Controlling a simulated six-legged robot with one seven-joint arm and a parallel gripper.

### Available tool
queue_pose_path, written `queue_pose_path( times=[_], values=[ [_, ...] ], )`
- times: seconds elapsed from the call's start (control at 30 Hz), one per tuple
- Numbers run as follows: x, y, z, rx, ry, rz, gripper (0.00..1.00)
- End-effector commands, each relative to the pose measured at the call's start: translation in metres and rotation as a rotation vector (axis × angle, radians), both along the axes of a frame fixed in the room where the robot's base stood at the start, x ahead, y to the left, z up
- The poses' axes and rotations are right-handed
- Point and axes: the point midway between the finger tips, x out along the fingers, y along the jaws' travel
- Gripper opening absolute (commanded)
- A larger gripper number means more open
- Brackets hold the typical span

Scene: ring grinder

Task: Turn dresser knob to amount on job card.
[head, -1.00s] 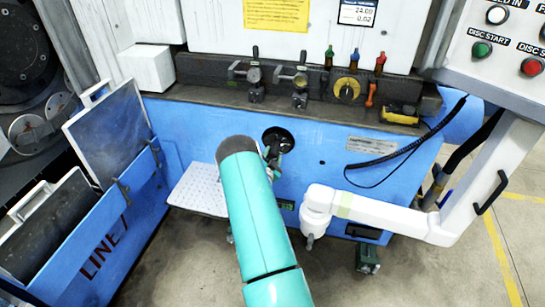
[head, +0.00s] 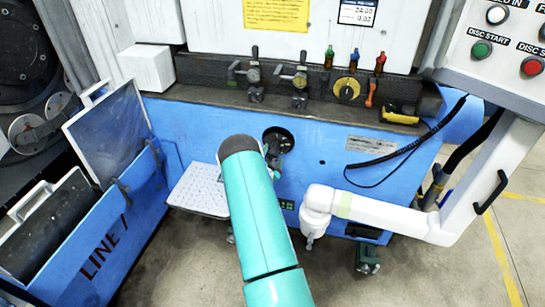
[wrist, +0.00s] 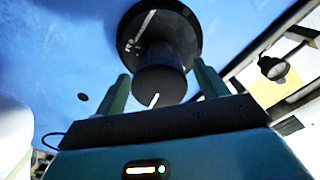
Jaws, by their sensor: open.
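The dresser knob (wrist: 160,78) is a black cylinder with a white line on its face, in front of a round black dial (wrist: 186,28) with pale marks. In the head view the dial (head: 283,136) is a dark round recess in the blue panel, partly covered by my arm. My gripper (wrist: 161,71) is open, with one finger on each side of the knob and a visible gap at both. It also shows in the head view (head: 271,158), partly hidden by my arm. The job card (head: 358,12) is white, cut off at the top, and reads 24.00 and 0.02.
A white jointed arm (head: 385,210) reaches in from the right, with a control panel (head: 505,50) above. A perforated white tray (head: 200,190) is at the left of my arm.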

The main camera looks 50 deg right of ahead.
Motion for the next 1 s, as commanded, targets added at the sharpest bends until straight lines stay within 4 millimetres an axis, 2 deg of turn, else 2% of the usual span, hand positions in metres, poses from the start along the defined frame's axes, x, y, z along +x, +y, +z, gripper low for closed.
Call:
queue_pose_path(
  times=[0.17,0.27,0.7,0.83,1.0],
  values=[
    [-0.002,0.004,0.0,0.001,0.0,-0.001,0.72],
    [-0.006,0.014,0.0,0.002,0.001,0.001,0.72],
    [-0.042,0.099,0.0,0.002,0.001,0.002,0.72],
    [-0.05,0.117,0.0,0.001,0.002,0.001,0.72],
    [-0.054,0.126,0.0,0.0,0.0,0.0,0.72]
  ],
)
